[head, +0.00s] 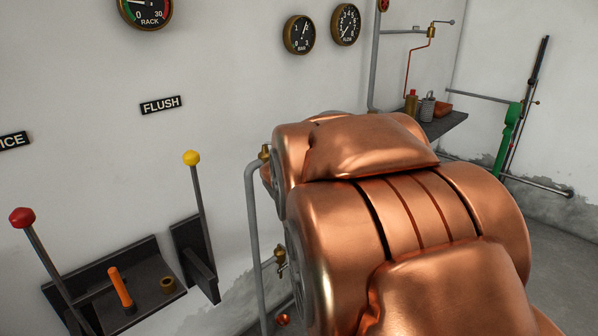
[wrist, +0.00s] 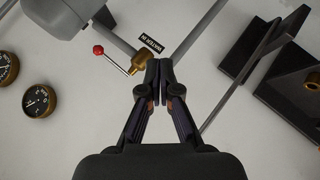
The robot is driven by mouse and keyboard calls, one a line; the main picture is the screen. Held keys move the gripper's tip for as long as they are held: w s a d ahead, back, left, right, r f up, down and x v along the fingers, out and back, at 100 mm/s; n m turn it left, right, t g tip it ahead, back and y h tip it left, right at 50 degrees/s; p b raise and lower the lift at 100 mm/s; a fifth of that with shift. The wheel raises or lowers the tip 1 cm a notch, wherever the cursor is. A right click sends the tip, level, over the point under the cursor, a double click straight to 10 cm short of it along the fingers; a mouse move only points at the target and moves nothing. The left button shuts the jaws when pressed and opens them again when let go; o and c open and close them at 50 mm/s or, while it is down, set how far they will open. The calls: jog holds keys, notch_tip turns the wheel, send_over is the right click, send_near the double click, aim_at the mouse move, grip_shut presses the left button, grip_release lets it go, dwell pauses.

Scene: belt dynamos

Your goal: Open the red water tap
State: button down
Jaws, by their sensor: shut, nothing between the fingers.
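In the wrist view the red water tap is a brass body (wrist: 144,64) with a thin metal lever ending in a red ball (wrist: 98,50). A small black label, upside down in this view, is beside it. My gripper (wrist: 159,66) is shut and empty, its fingertips close to the right of the brass body in the picture. I cannot tell whether they touch it. The lever and ball point away to the upper left, apart from the fingers. In the head view I cannot make out the tap's red ball or my gripper; a large copper form covers the middle.
On the head view's left are a red-knobbed lever (head: 22,218), a yellow-knobbed lever (head: 191,158) and an orange handle (head: 121,288). Gauges (head: 299,34) hang on the wall. A shelf (head: 440,124) and a green lever (head: 508,130) are at the right. A grey pipe (wrist: 195,38) runs near the fingers.

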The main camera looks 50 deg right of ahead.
jog(key=d+f+n+t+y+b, duration=0.2)
jog(key=d+n+t+y+b, duration=0.1)
jog(key=d+n+t+b, duration=1.1)
jog(key=w+d+r+g+b, duration=0.2)
jog(key=w+d+g+b, duration=0.1)
jog(key=w, duration=0.9)
jog(key=shift+w+n+b, duration=0.3)
jog(key=shift+n+b, duration=0.1)
jog(key=shift+b, duration=0.5)
jog(key=shift+w+d+r+y+p, duration=0.1)
jog(key=shift+y+p, duration=0.35)
jog(key=shift+y, duration=0.05)
